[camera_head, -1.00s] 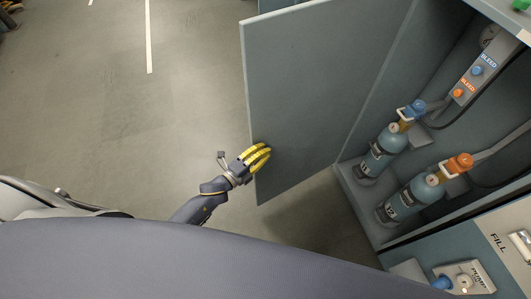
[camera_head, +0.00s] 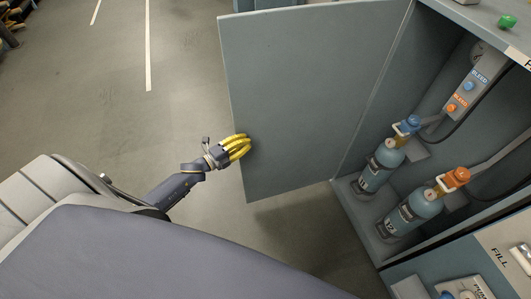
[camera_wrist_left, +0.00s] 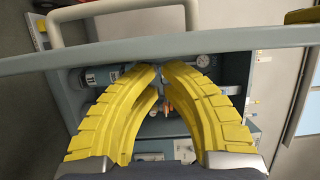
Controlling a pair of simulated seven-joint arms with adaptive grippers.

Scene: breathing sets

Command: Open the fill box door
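The fill box door (camera_head: 310,95) is a large flat grey panel standing wide open, swung out to the left of the cabinet. My left gripper (camera_head: 247,146), with yellow fingers, is at the door's free left edge, near its lower corner, and overlaps the edge. In the left wrist view, its curved fingertips (camera_wrist_left: 158,68) come together with nothing visible between them, beside the door edge (camera_wrist_left: 270,38) that crosses the picture. Whether they touch the door I cannot tell. A pale curved bar (camera_wrist_left: 57,30) shows beyond the edge there. My right gripper is not in view.
Inside the open cabinet stand two grey-blue cylinders, one with a blue valve (camera_head: 378,168) and one with an orange valve (camera_head: 411,213). A bleed panel (camera_head: 468,88) is above them. A fill panel (camera_head: 500,250) is at lower right.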

